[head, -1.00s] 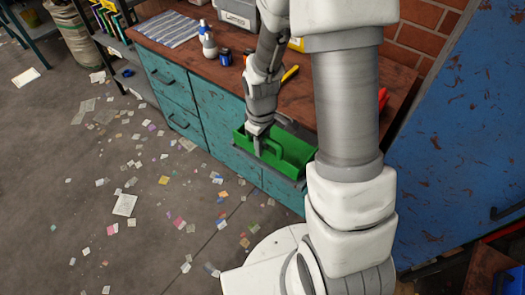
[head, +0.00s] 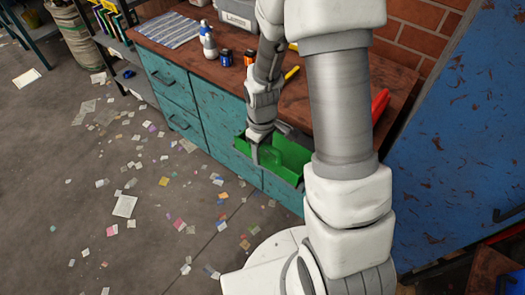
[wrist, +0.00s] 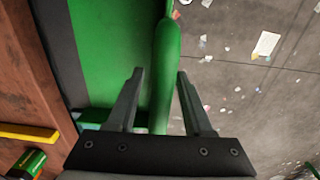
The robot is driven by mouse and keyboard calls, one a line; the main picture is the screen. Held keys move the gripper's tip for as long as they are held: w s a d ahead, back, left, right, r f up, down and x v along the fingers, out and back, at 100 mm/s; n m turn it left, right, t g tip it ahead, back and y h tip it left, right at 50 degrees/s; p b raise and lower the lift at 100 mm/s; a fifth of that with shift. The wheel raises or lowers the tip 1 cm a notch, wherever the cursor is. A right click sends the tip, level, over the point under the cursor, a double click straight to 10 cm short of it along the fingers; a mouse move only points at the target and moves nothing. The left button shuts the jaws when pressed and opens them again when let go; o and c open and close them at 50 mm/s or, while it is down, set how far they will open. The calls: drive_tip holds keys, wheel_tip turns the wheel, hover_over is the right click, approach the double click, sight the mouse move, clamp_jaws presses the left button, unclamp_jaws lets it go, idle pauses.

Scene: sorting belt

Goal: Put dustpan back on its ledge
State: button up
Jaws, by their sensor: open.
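The green dustpan (head: 291,155) sits at the front of the teal cabinet, just below the worktop edge. My gripper (head: 257,152) is at its left part, pointing down. In the wrist view the gripper (wrist: 160,74) is open, with one finger on each side of the dustpan's rounded green handle (wrist: 164,60). A gap shows between the left finger and the handle; the right finger is close to it. A dark grey strip (wrist: 60,45), apparently the ledge, runs between the dustpan and the wooden worktop. My arm hides part of the dustpan in the head view.
The wooden worktop (head: 183,55) holds a spray bottle (head: 207,40), a striped cloth (head: 167,29), a grey labelled bin (head: 238,14) and a red item (head: 380,104). A blue cabinet (head: 455,150) stands right. Paper scraps litter the open floor (head: 120,240) at left.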

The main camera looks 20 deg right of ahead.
wheel_tip(320, 180, up, 13)
drive_tip(key=shift+s+f+p, duration=0.1)
drive_tip(key=shift+p, duration=1.15)
drive_tip(key=s+r+m+t, duration=0.2)
drive_tip(key=s+r, duration=0.4)
drive_tip(key=r, duration=0.3)
drive_tip(key=s+r+m+t, duration=0.3)
drive_tip(key=s+r+m, duration=0.2)
drive_tip(key=r, duration=0.5)
drive_tip(key=s, duration=0.2)
drive_tip(key=shift+s, duration=0.3)
drive_tip(key=shift+r, duration=0.2)
wheel_tip(320, 180, up, 5)
drive_tip(key=p, duration=0.5)
drive_tip(key=shift+r, duration=0.15)
